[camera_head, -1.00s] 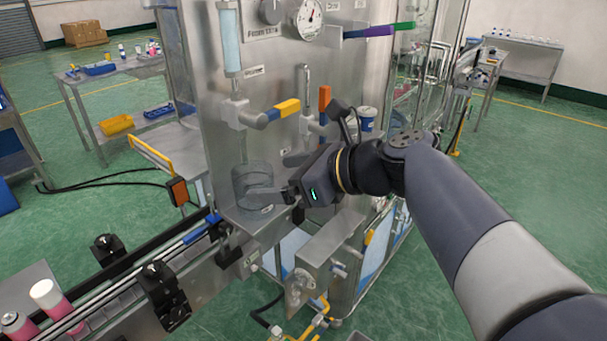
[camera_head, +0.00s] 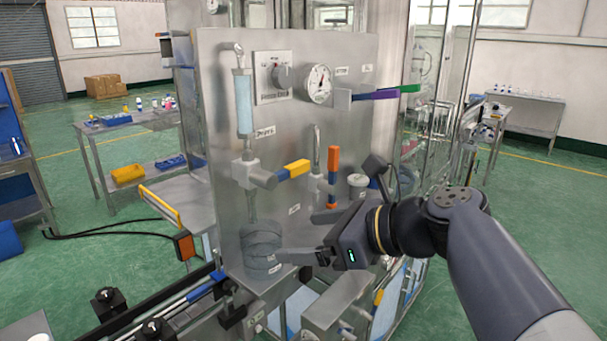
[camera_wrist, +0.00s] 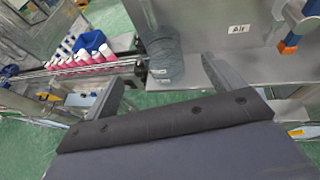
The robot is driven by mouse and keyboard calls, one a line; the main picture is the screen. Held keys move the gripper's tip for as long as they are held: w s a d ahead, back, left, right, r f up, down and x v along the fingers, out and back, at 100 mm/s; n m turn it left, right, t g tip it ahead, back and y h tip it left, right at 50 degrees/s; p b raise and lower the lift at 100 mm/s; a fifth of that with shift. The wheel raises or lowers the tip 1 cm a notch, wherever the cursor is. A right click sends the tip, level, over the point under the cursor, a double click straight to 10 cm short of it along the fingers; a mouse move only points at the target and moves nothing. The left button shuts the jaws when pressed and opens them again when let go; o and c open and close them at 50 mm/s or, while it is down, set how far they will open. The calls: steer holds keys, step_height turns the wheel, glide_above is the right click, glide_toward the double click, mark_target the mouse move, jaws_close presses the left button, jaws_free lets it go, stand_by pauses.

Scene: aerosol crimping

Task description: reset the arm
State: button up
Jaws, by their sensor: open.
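The beaker stands on the machine's ledge below the yellow-handled valve (camera_head: 275,175). In the wrist view, my gripper's two fingers (camera_wrist: 165,85) are spread wide, with the greyish beaker (camera_wrist: 165,62) beyond and between them. No object is held. From the head view I cannot tell whether the lower finger touches the beaker.
A conveyor (camera_head: 170,310) runs at lower left. Green floor lies open at right.

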mark_target(279, 238)
steer(key=p+x, duration=0.1)
steer(key=x, duration=0.8)
steer(key=shift+a, duration=0.15)
steer(key=shift+w+a, duration=0.1)
steer(key=shift+a, duration=0.05)
steer(key=shift+r, duration=0.15)
